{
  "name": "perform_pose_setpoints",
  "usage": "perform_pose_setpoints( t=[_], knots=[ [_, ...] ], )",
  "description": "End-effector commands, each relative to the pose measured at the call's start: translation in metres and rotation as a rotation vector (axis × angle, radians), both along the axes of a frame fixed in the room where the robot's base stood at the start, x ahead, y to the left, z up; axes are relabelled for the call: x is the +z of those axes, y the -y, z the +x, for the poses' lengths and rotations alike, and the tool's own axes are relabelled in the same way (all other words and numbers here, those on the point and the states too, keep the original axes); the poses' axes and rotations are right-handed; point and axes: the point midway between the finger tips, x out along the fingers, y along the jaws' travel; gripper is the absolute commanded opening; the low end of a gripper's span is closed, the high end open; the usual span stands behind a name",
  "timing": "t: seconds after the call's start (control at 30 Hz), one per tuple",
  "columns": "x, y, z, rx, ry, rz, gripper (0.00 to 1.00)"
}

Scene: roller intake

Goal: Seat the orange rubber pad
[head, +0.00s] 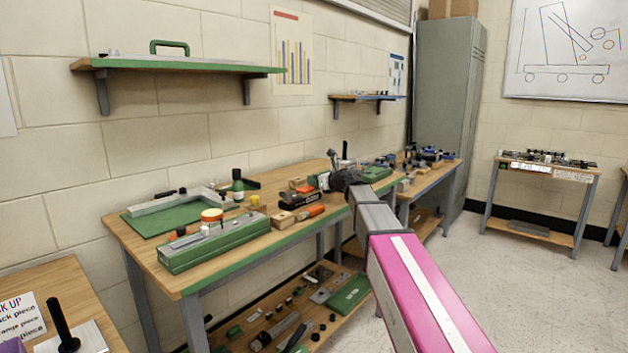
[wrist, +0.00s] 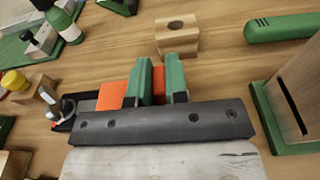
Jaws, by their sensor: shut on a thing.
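My gripper (wrist: 159,76) has two green fingers in the wrist view, with an orange piece between them. The orange rubber pad (wrist: 112,96) also shows left of the left finger, beside a black tray-like part (wrist: 86,108). My gripper is closed on this orange piece, low over the wooden bench. The dark gripper body hides the near side, so I cannot tell whether the pad touches the black part. In the head view an orange patch (head: 299,184) shows above a black block (head: 300,198), just left of my arm's end; the fingers are hard to make out there.
A wooden block with a hole (wrist: 177,36) stands just beyond the fingers. A green-based box (wrist: 294,92) is at right, and a green bottle (wrist: 63,24) at upper left. A green case (head: 215,243) lies at the bench's front left. Bare wood (wrist: 222,62) lies between block and box.

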Motion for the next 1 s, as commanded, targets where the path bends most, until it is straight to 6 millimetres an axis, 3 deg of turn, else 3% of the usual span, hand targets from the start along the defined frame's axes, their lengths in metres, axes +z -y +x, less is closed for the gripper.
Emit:
perform_pose_setpoints(
  t=[0.5, 0.53, 0.57, 1.0],
  knots=[
    [-0.011, 0.000, 0.000, 0.000, 0.000, 0.000, 0.00],
    [-0.012, 0.000, 0.000, 0.000, 0.000, 0.000, 0.18],
    [-0.011, 0.000, 0.000, 0.000, 0.000, 0.000, 0.23],
    [-0.007, 0.000, 0.000, 0.000, 0.001, -0.001, 0.23]
  ],
)
